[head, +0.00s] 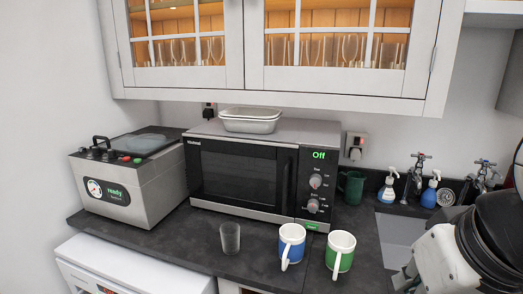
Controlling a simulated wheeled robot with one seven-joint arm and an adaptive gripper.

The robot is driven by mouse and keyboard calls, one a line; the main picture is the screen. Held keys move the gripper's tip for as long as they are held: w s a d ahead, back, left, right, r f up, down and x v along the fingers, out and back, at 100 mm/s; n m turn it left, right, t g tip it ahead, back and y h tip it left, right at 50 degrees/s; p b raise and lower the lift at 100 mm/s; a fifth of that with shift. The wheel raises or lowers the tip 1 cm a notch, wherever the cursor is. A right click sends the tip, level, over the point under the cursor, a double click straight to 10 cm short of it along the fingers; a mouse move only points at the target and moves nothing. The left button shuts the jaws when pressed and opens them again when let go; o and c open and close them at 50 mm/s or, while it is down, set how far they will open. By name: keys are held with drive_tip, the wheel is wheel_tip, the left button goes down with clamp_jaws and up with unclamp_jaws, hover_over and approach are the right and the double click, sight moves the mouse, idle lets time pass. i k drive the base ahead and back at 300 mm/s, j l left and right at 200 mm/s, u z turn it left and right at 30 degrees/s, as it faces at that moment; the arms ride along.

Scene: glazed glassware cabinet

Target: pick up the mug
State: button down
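Three mugs stand on the dark worktop in the head view. A blue mug with a white inside and white handle (291,245) stands near the front edge, its handle towards me. A green mug with a white inside and white handle (340,254) stands just to its right, apart from it. A dark green mug (351,187) stands further back, right of the microwave. My arm comes in at the lower right, right of the mugs and over the sink side. A small grey part at its end may be my gripper; its fingers cannot be made out. No mug is held.
A microwave (240,172) with a metal container (250,120) on top stands behind the mugs. A clear glass (230,238) stands left of them. A steel appliance (128,180) is at the left. Soap dispensers (389,189) and taps stand behind the sink (398,228). A glazed cabinet (270,45) hangs above.

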sight(292, 236)
drive_tip(key=k+j+z, duration=0.1)
drive_tip(key=j+z, duration=0.15)
drive_tip(key=j, duration=0.15)
drive_tip(key=k+j+z, duration=0.2)
drive_tip(key=j, duration=0.15)
drive_tip(key=j+z, duration=0.25)
drive_tip(key=j, duration=0.15)
drive_tip(key=k+j+z, duration=0.45)
drive_tip(key=j, duration=0.15)
drive_tip(key=i, duration=0.05)
